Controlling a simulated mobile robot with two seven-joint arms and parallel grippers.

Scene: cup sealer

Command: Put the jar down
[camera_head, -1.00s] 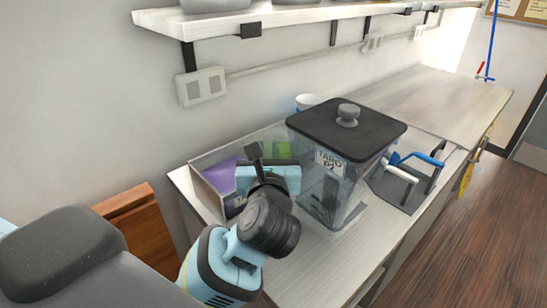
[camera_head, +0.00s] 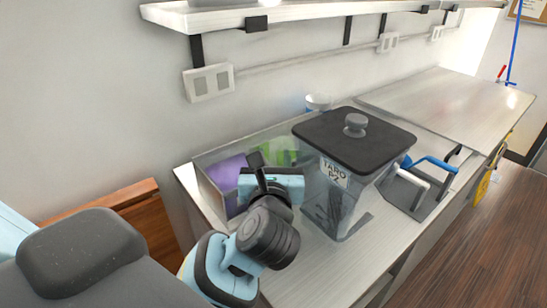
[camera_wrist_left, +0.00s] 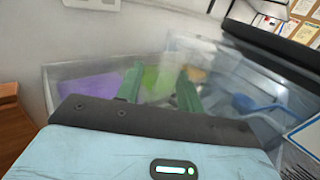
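The jar (camera_head: 336,195) is a clear square container with a black knobbed lid (camera_head: 355,139) and a "TARO PZ" label. It stands upright on the light counter (camera_head: 290,276). My left gripper (camera_head: 262,165) is left of the jar, over a clear bin (camera_head: 208,184). The wrist view shows its two green fingers (camera_wrist_left: 158,88) apart, with no object clearly held between them. The jar's dark lid also shows at the upper right there (camera_wrist_left: 275,50), outside the fingers. My right gripper is not in view.
The bin holds purple (camera_head: 228,172) and green (camera_head: 281,151) things. A white cup (camera_head: 318,101) stands behind the jar. Blue and white bent handles (camera_head: 437,163) are right of the jar. A shelf (camera_head: 270,14) hangs above. The far counter (camera_head: 450,98) is clear.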

